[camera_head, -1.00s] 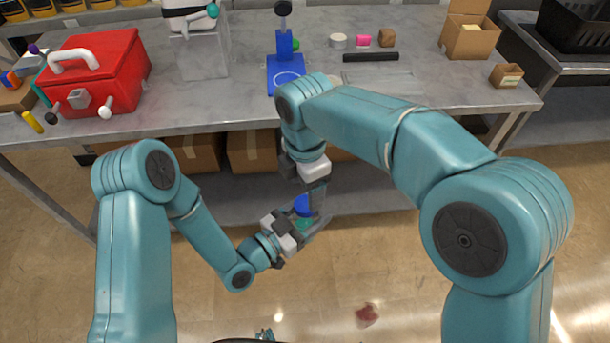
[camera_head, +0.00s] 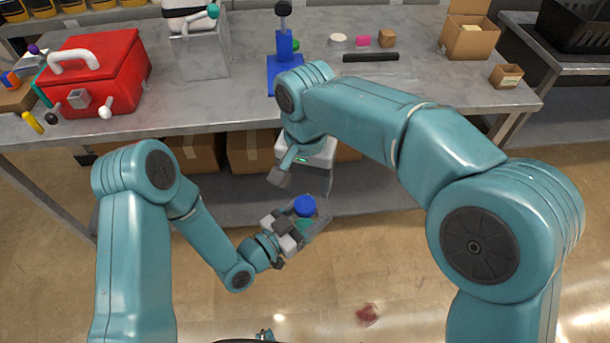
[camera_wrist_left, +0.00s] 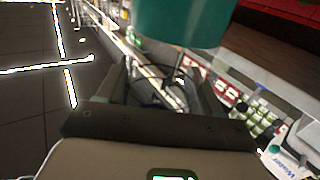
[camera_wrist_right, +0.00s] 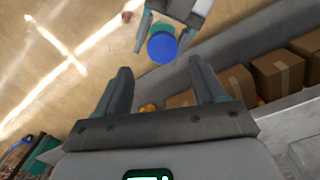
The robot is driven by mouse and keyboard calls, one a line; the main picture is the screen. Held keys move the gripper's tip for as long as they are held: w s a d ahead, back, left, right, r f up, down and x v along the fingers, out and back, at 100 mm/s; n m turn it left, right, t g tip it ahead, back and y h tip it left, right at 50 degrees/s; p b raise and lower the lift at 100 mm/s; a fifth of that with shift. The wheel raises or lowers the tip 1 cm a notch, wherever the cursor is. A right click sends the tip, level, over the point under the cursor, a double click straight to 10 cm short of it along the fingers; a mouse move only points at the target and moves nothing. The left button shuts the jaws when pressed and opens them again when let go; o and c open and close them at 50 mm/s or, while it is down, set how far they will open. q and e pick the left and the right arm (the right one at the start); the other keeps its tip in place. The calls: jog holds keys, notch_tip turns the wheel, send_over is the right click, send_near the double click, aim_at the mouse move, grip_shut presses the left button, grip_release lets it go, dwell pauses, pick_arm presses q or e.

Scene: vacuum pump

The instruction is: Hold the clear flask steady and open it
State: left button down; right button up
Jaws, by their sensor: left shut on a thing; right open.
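My left gripper (camera_head: 308,226) is shut on the clear flask, which is held in the air in front of the table. The flask's blue cap (camera_head: 304,206) shows in the head view, with a teal part (camera_head: 304,225) below it between the fingers. The cap also shows in the right wrist view (camera_wrist_right: 162,48), beside the left gripper (camera_wrist_right: 167,22). The cap looks seated on the flask. My right gripper (camera_wrist_right: 163,80) is open and empty, with the cap beyond its fingertips. In the left wrist view, the flask's clear outline between the fingers (camera_wrist_left: 157,82) is hard to make out.
Cardboard boxes (camera_head: 250,150) stand on the shelf below. The floor in front is mostly open, with a reddish patch (camera_head: 367,313).

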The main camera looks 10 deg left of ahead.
aim_at(305, 204)
jog(key=shift+r, duration=0.2)
notch_tip(305, 204, down, 8)
jog(key=shift+a+r, duration=0.1)
jog(key=shift+r, duration=0.05)
jog(key=c, duration=1.1)
jog(key=n, duration=0.5)
jog(key=shift+n, duration=0.4)
jog(key=shift+r, duration=0.15)
jog(key=shift+r, duration=1)
